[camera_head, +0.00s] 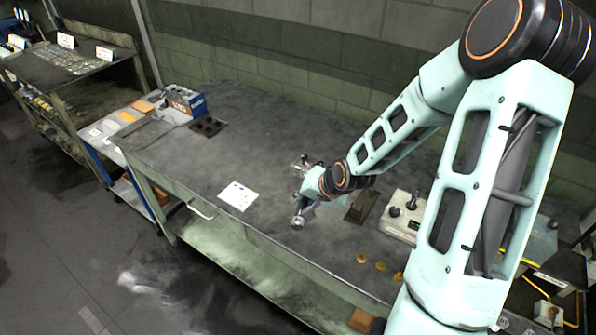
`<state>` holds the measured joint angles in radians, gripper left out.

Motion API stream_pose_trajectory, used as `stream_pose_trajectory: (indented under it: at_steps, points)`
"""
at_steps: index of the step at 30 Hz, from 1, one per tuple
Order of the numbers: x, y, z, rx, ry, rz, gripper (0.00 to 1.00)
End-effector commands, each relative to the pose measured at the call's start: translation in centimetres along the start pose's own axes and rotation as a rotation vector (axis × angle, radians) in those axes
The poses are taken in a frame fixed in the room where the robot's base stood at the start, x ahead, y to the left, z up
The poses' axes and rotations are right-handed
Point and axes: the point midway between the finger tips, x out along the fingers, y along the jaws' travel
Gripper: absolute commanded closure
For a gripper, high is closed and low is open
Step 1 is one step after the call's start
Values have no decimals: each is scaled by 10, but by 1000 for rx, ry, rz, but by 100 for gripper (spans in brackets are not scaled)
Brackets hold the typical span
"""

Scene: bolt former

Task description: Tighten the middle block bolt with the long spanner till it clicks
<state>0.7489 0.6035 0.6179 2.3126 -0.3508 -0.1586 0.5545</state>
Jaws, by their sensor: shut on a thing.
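My gripper (302,203) is above the middle of the dark bench, at the end of my arm. It is small in this view and partly hidden by my wrist. It is shut on a metal thing, whose round end (298,222) seems to show below it. I cannot tell whether this is the long spanner. A pale block (397,223) with dark upright knobs or bolts on top stands on the bench to the right of my gripper, apart from it. My arm hides the block's right part. I cannot pick out the middle bolt.
A white card (238,196) lies left of my gripper. A dark plate (362,207) and several brass discs (380,266) lie to the right. A blue box (187,101) and a dark holed plate (208,126) are at the far left. The bench (255,130) is clear behind my gripper.

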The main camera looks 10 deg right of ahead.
Motion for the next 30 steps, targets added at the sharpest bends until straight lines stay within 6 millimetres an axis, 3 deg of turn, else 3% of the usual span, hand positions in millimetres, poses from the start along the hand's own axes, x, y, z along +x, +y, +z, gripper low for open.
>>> stream_pose_trajectory:
  at_steps: [15, 30]
  points:
    - [-5, -39, -57, 208, 119, 82, 100]
    - [-1, -42, -63, 245, 134, 98, 100]
